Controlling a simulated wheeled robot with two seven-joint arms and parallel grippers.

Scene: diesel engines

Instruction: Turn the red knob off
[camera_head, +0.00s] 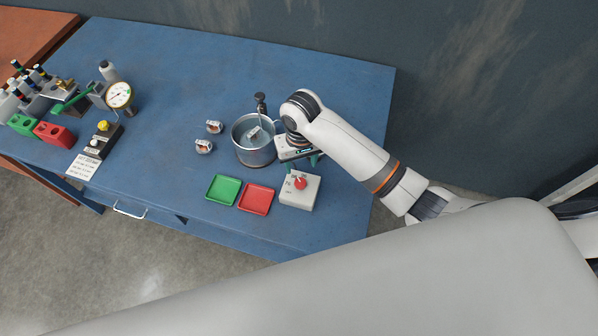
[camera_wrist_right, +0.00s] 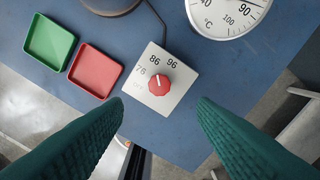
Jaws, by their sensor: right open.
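The red knob (camera_head: 300,183) sits on top of a white control box (camera_head: 287,201) at the front of the blue table. In the right wrist view the knob (camera_wrist_right: 159,85) is centred on the box's face (camera_wrist_right: 181,97), with 76, 86 and 96 printed around it and a faint mark at lower left. Its pale pointer line points roughly towards 86. My right gripper (camera_head: 302,161) is just behind and above the box. In the wrist view its green fingers (camera_wrist_right: 159,107) are open and empty, spread on either side of the knob, not touching it. My left gripper is not in view.
A metal pot (camera_head: 254,152) stands just behind the box, close to my right gripper. Green (camera_head: 223,190) and red (camera_head: 256,199) trays lie left of the box. A °C dial (camera_wrist_right: 228,14) shows in the wrist view. Bottles and a gauge (camera_head: 119,95) stand far left.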

